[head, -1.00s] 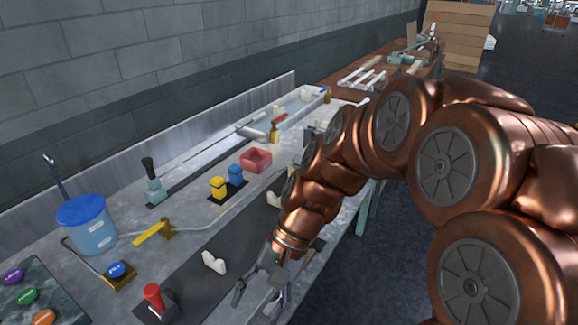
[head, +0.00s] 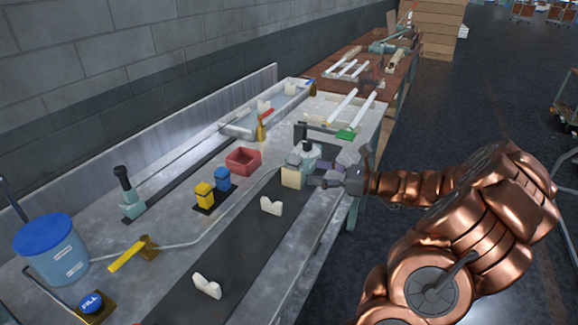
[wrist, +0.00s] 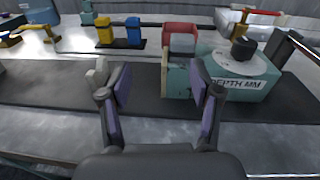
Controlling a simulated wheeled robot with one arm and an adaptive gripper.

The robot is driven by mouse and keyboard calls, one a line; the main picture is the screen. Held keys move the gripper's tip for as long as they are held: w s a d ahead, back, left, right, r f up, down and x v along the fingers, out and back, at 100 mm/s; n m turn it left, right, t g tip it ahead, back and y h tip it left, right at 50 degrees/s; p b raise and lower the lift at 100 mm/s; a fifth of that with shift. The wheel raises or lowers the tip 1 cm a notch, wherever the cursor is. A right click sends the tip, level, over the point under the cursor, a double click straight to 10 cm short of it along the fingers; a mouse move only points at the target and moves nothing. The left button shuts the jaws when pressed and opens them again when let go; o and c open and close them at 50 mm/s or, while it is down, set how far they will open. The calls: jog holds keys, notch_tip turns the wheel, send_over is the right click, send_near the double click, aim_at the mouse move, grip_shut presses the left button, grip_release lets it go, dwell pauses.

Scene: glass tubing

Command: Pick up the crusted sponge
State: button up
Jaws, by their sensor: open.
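I cannot pick out the crusted sponge with certainty. A small block (head: 291,177) with a cream side and grey top sits against the teal depth gauge on the bench; whether it is the sponge or part of the gauge is unclear. What seems the same block (wrist: 177,80) looks pale teal in the wrist view, beyond my fingers and nearer the right one. My gripper (head: 324,182) is open and empty at the bench's right side, just right of the block. In the wrist view my gripper (wrist: 158,85) has both fingers spread, with dark mat between them.
The depth gauge (wrist: 237,82) stands right of the block. A red tray (head: 243,160), yellow block (head: 204,195) and blue block (head: 222,179) lie behind. Cream V-shaped rests (head: 271,206) stand on the dark mat. A green pad (head: 347,134) lies near white tubes.

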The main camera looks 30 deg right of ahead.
aim_at(294, 161)
jog(key=d, duration=0.1)
jog(key=d+m+t, duration=0.1)
jog(key=shift+d+f+h, duration=0.4)
jog(key=shift+w+a+m, duration=0.1)
jog(key=shift+w+m, duration=0.2)
jog(key=shift+w, duration=0.1)
jog(key=p+x, duration=0.1)
jog(key=x, duration=1)
jog(key=shift+w+a+r, duration=0.1)
jog(key=shift+w+a, duration=0.05)
jog(key=shift+a, duration=0.05)
jog(key=shift+c, duration=0.3)
jog(key=c, duration=1)
